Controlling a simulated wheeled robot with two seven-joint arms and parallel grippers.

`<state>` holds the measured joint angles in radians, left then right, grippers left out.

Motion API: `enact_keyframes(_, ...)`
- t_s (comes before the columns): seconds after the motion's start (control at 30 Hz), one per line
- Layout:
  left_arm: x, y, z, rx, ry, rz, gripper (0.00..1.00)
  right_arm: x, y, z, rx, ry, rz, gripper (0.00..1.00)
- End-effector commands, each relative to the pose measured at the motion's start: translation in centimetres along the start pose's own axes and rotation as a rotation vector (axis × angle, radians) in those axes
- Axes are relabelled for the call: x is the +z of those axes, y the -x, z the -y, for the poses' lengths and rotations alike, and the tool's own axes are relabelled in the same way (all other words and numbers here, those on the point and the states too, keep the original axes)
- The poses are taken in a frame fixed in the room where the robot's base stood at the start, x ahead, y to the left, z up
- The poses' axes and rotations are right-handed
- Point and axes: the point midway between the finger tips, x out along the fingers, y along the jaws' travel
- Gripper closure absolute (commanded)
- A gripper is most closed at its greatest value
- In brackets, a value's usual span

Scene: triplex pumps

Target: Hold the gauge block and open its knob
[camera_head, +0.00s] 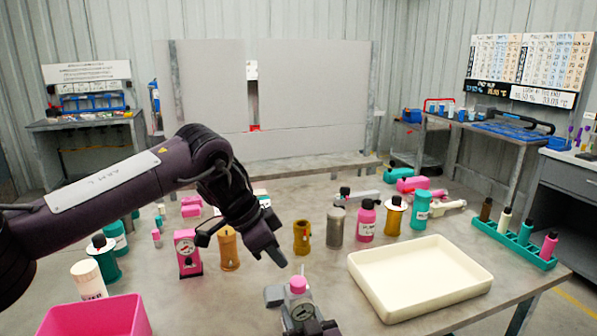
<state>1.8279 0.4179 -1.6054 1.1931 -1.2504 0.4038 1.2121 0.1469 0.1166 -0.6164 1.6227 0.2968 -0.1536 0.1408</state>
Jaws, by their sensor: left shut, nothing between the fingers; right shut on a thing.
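A grey gauge block (302,313) with a round dial and a pink knob (298,284) on top stands near the front edge of the table. My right gripper (294,304) is low in the picture, shut on this block, with its fingers at the block's sides. The arm behind it is mostly out of frame. My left gripper (274,255) reaches in from the left, pointing down and to the right. It is shut and empty, above and slightly left of the pink knob and apart from it.
A cream tray (362,282) lies right of the block and a pink bin (100,318) at front left. A pink gauge block (188,262), a brass cylinder (302,238) and several bottles stand behind. A teal rack (537,256) holds bottles at the right edge.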

Motion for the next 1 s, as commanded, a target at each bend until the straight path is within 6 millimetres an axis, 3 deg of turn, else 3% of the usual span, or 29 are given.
enact_keyframes(0.17,0.0,0.0,0.0,0.000,0.000,0.000,1.00,0.0,0.0,-0.1,0.003,0.000,0.000,0.90)
enact_keyframes(0.2,0.0,0.0,0.0,0.000,0.000,0.000,1.00,0.0,0.0,-0.1,0.003,0.000,0.000,0.50)
enact_keyframes(0.37,0.1,-0.1,0.0,0.000,0.001,0.000,1.00,0.0,0.0,-0.1,0.002,0.000,0.000,0.29)
enact_keyframes(0.73,0.1,-0.1,0.0,0.000,0.001,0.000,1.00,0.1,0.5,-0.1,0.002,0.000,0.001,0.27)
enact_keyframes(0.87,0.1,-0.1,0.0,0.000,0.001,0.000,1.00,0.1,2.4,-0.1,0.001,-0.001,0.002,0.27)
enact_keyframes(1.0,0.1,-0.1,0.0,0.000,0.001,0.000,1.00,0.2,5.4,-0.1,0.001,0.000,0.003,0.27)
